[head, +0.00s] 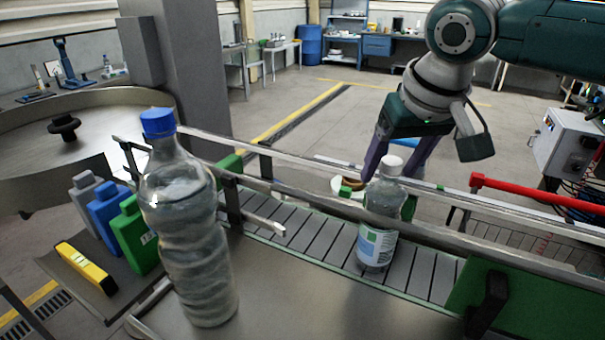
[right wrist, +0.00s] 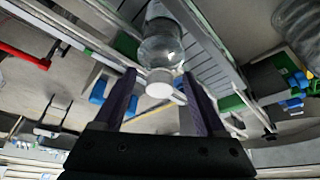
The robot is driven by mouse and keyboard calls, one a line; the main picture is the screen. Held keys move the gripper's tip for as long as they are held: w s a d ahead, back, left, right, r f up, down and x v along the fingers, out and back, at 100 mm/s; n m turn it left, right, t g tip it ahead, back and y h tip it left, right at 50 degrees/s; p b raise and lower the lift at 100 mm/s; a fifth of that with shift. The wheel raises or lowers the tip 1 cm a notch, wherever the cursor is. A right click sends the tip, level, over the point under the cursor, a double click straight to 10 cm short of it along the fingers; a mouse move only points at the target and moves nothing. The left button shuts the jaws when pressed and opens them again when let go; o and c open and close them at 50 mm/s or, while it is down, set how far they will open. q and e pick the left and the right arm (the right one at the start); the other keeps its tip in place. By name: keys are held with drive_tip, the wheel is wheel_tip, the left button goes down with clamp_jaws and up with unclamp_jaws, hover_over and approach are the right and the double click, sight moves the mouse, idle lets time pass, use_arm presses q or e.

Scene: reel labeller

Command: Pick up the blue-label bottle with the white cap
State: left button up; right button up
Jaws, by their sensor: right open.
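The blue-label bottle (head: 378,220) with a white cap stands upright on the slatted conveyor in the head view. Its label is blue, green and white. My left gripper is in neither view.
A large clear bottle with a blue cap (head: 185,230) stands on the near metal surface. Metal guide rails (head: 300,196) run along both sides of the conveyor (head: 420,275). A red bar (head: 530,190) lies right of the bottle. Several coloured flasks (head: 105,212) stand at left.

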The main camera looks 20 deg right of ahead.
drive_tip(key=shift+c, duration=0.2)
clamp_jaws()
idle(0.4)
idle(0.8)
